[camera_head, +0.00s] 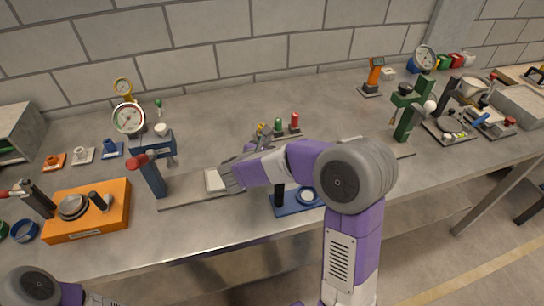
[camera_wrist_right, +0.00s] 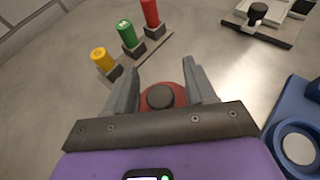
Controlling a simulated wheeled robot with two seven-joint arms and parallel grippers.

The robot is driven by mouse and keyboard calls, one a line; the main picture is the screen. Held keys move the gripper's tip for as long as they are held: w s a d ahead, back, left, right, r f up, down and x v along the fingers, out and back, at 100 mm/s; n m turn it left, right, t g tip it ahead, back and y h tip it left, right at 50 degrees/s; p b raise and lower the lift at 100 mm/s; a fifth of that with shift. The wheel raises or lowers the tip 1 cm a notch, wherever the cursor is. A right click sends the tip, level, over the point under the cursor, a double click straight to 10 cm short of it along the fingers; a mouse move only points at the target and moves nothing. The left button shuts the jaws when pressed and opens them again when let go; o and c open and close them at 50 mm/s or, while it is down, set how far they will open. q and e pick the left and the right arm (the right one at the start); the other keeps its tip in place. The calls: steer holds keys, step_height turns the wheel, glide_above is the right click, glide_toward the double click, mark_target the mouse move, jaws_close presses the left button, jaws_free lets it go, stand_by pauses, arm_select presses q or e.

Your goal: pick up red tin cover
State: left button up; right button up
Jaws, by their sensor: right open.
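The red tin cover (camera_wrist_right: 178,88) is a round red disc with a black knob, seen in the right wrist view. It lies between the two fingers of my right gripper (camera_wrist_right: 160,78), partly hidden by the gripper's body. The fingers are open, one on each side of the cover; I cannot tell whether they touch it. In the head view my right gripper (camera_head: 230,178) reaches left over the bench, and I cannot make out the cover there. Part of my left arm shows at the lower left, but its gripper is out of view.
Yellow (camera_wrist_right: 103,57), green (camera_wrist_right: 127,32) and red (camera_wrist_right: 151,12) cylinders stand in dark holders close by. A blue fixture with a pale ring (camera_wrist_right: 299,148) is at right. An orange box (camera_head: 88,222) and a blue lever press (camera_head: 153,178) stand farther left on the bench (camera_head: 220,105).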

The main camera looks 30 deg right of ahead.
steer(key=c, duration=1)
